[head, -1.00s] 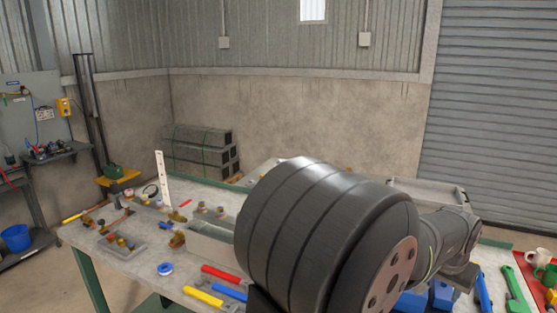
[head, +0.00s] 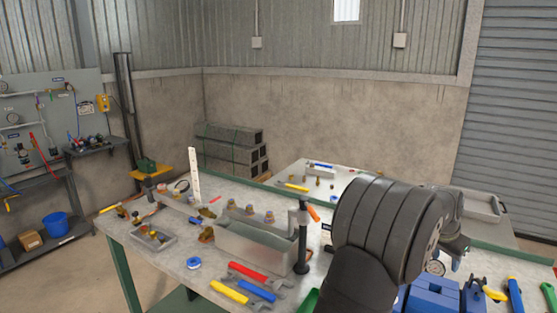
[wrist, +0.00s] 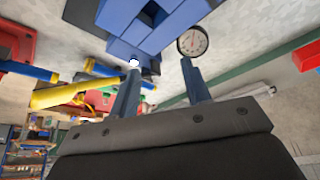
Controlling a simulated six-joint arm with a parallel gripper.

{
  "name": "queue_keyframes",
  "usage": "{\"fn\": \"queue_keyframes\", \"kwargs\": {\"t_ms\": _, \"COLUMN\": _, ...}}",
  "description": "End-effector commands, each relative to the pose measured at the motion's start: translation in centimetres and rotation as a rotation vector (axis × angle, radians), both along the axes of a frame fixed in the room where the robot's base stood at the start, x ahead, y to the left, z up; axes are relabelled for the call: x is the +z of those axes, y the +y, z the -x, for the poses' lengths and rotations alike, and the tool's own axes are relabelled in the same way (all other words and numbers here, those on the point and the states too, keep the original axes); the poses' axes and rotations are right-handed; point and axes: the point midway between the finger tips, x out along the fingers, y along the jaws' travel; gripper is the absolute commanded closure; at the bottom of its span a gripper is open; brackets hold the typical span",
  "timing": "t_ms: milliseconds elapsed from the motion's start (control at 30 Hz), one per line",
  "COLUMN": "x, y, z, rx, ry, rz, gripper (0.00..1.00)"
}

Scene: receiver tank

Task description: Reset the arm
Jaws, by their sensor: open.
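My dark arm (head: 395,230) rises over the right part of the workbench in the head view and is bent. My gripper itself cannot be made out there. In the wrist view my gripper (wrist: 160,64) is open, with two blue-grey fingers set apart and nothing seen between them. A blue block-like fixture (wrist: 150,25) lies beyond the fingertips, and a round white-faced gauge (wrist: 193,41) shows close by the right fingertip. I cannot tell whether they touch.
The workbench (head: 150,220) carries an open grey metal box (head: 255,248), red-, yellow- and blue-handled wrenches (head: 246,272), a blue tape roll (head: 194,263) and small fittings. A dark post (head: 303,240) stands beside the box. The blue fixture (head: 432,301) is at the front right.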

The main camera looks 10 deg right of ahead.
Motion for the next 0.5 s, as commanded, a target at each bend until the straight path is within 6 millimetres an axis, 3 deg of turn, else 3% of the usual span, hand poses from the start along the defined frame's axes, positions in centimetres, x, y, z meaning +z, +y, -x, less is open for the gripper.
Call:
{"fn": "queue_keyframes", "kwargs": {"t_ms": 200, "x": -2.2, "y": 0.0, "z": 0.0, "rx": 0.001, "ry": -0.001, "rz": 0.0, "gripper": 0.56}}
{"fn": "queue_keyframes", "kwargs": {"t_ms": 500, "x": -2.7, "y": 0.0, "z": 0.0, "rx": 0.002, "ry": -0.002, "rz": 0.001, "gripper": 0.56}}
